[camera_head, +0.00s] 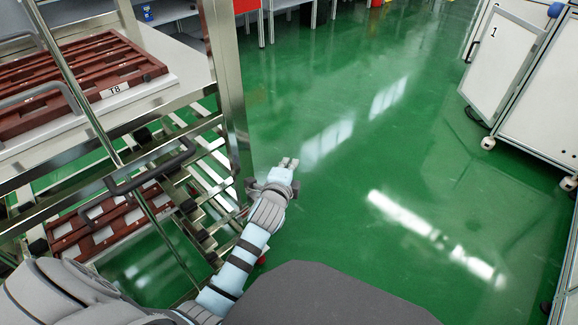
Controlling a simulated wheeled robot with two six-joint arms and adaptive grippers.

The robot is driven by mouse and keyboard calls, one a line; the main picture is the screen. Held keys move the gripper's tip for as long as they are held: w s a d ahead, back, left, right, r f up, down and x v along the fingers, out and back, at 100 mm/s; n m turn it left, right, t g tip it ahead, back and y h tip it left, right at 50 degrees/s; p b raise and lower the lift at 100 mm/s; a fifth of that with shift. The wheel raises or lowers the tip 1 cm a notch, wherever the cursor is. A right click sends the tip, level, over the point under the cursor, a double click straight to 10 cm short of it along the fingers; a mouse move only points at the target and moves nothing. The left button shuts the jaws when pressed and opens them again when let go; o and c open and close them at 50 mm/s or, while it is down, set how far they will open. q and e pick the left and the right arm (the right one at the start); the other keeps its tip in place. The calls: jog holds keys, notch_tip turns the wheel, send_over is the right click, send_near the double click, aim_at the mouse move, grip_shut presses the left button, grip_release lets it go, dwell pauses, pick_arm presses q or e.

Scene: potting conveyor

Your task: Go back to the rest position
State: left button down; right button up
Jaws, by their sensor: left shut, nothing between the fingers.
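My left gripper (289,163) is at the end of my left arm, which reaches up from the lower left. It is shut, with nothing between its fingers. It hangs over the green floor (330,200), just right of the metal rack's post. My right gripper is not in view.
A metal rack (226,80) stands close on the left, with brown trays (75,75) on its upper shelf and more brown trays (110,222) lower down. White cabinets on casters (505,45) stand at the upper right. The floor in the middle and right is clear.

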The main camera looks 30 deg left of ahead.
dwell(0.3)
